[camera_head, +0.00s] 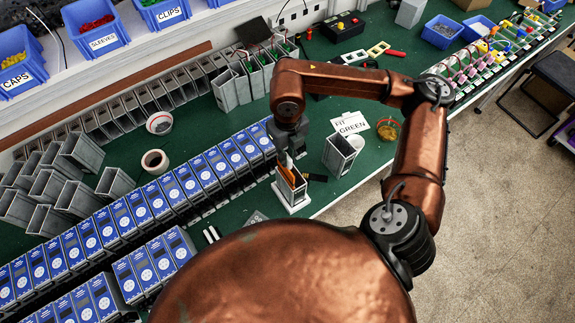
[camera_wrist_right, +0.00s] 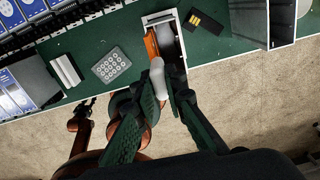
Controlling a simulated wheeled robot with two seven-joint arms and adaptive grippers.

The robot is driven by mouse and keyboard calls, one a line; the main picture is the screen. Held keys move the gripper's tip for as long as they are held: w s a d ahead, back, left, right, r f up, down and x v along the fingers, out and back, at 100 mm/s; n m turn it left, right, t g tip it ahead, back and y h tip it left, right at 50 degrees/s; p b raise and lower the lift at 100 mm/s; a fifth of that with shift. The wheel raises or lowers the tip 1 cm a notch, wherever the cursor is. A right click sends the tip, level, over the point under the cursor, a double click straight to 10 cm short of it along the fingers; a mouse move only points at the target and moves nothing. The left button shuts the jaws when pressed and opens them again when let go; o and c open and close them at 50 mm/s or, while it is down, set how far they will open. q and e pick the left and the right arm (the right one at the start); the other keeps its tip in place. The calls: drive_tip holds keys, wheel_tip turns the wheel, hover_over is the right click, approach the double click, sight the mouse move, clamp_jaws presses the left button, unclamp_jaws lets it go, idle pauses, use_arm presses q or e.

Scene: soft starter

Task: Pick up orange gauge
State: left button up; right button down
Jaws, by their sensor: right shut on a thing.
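The orange gauge (camera_head: 289,176) stands in a pale open-topped holder (camera_head: 291,208) near the front edge of the green bench. In the right wrist view the gauge's orange part (camera_wrist_right: 151,44) shows inside the holder's left side, with a pale piece (camera_wrist_right: 157,78) reaching toward my fingers. My right gripper (camera_head: 286,157) is directly above the holder, pointing down. Its fingers (camera_wrist_right: 165,85) are shut on the gauge; the exact contact is partly hidden. A small dark gripper, seemingly my left one (camera_wrist_right: 86,107), shows low at left in the wrist view, too small to read.
Rows of blue-faced units (camera_head: 168,192) stand close to the left of the holder. A grey open case (camera_head: 339,155) is to its right. A keypad (camera_wrist_right: 111,66) and a dark card (camera_wrist_right: 206,22) lie beside the holder. Tape rolls (camera_head: 155,162) sit further back.

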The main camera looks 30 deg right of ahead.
wheel_tip(320, 180, up, 18)
drive_tip(key=b, duration=0.1)
drive_tip(key=shift+r, duration=0.25)
